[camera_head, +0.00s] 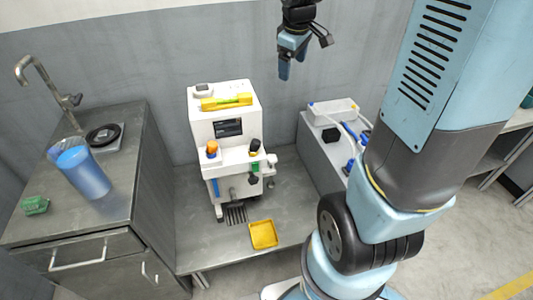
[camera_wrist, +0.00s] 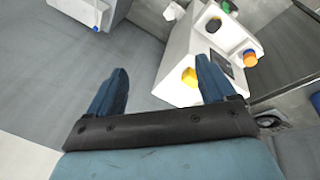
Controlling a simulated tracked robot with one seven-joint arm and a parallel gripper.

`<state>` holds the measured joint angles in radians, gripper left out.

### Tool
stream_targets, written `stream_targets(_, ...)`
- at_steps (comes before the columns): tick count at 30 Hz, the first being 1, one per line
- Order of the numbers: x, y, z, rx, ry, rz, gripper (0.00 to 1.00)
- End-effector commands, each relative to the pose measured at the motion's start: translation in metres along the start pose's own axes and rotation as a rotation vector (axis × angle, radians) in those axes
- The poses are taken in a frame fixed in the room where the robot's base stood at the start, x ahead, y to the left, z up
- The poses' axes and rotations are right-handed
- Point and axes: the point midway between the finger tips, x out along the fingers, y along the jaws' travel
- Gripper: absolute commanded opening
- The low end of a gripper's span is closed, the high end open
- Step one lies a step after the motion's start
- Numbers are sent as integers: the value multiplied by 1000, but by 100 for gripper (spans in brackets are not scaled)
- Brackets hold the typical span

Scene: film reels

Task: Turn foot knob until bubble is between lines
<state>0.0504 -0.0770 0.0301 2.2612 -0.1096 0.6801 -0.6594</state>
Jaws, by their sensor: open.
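A white machine (camera_head: 226,130) stands on a low metal bench; it also shows in the wrist view (camera_wrist: 180,48). A yellow spirit level (camera_head: 226,102) lies on its top; the bubble is too small to read. Small dark knobs (camera_head: 253,180) sit low on the machine's right side. I cannot tell which is the foot knob. My gripper (camera_head: 291,66) hangs in the air above and right of the machine, apart from it. In the wrist view its two blue fingers (camera_wrist: 162,63) are spread with nothing held. A yellow part (camera_wrist: 189,76) shows beside the right finger.
A yellow tray (camera_head: 263,234) lies on the bench in front of the machine. A grey cabinet (camera_head: 325,150) with a white box and blue-handled parts stands to the right. A left counter (camera_head: 121,203) holds a blue jug (camera_head: 84,174), a green block and a tap. A wall stands behind.

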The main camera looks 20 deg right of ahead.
Motion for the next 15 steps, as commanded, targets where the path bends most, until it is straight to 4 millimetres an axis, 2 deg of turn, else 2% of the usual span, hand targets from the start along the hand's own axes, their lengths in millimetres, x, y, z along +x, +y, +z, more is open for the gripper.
stream_targets(1, 17, 5, -6, -41, -15, -13, 84)
stream_targets(6, 68, 19, -26, -191, -42, -44, 84)
stream_targets(15, 169, 30, -52, -454, -69, -118, 84)
